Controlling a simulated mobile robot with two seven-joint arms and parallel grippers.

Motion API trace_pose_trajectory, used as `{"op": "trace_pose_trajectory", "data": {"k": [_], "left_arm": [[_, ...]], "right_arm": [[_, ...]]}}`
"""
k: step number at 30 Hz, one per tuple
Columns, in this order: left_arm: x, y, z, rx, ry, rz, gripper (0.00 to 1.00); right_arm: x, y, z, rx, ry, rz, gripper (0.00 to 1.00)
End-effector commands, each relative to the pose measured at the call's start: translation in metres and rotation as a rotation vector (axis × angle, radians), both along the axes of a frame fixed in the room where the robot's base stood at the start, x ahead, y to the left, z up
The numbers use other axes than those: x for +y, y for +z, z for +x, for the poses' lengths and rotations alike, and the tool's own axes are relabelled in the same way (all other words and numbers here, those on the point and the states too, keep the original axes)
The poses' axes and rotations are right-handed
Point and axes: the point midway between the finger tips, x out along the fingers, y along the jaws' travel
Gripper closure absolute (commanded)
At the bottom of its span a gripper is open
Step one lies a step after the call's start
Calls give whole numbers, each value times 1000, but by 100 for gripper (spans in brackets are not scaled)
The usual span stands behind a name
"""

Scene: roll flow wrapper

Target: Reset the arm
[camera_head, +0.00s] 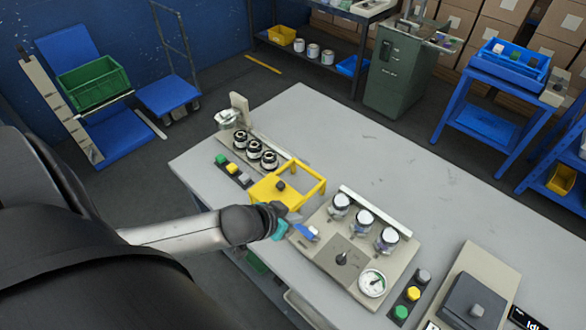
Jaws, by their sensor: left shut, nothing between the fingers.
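My left arm comes in from the left and reaches over the near edge of the grey worktable (370,145). My left gripper (303,231) is shut and empty. It is at the left edge of a beige panel (325,254) with three clear-topped knobs or jars, a black lever and a round gauge (373,283). Whether the fingertips touch the panel, I cannot tell. A yellow frame (302,186) with a dark knob stands just behind the gripper. My right gripper is not in view.
Another panel with three black dials (254,149) and a button strip (234,170) sits at the table's left end. A second button strip (409,295) and a beige unit (472,295) stand at right. The table's far middle is clear. A green cabinet (396,70) stands behind.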

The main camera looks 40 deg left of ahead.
Motion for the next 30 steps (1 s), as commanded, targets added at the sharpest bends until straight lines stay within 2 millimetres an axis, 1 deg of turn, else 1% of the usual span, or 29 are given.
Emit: {"op": "trace_pose_trajectory", "data": {"k": [7,16,19,20,23,26,27,30], "left_arm": [[0,1,-1,0,1,1,100],[0,1,-1,0,0,0,100],[-3,1,-2,4,1,0,100],[-6,1,-4,9,1,1,100],[-22,5,-14,37,0,9,100],[-43,13,-31,92,-1,30,100],[-50,17,-40,119,-1,40,100],[-62,29,-60,186,-4,64,100]], "right_arm": [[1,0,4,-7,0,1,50],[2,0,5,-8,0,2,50],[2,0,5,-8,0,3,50],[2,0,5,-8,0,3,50],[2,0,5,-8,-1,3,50],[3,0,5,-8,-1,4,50],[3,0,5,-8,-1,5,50],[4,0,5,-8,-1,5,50]]}}
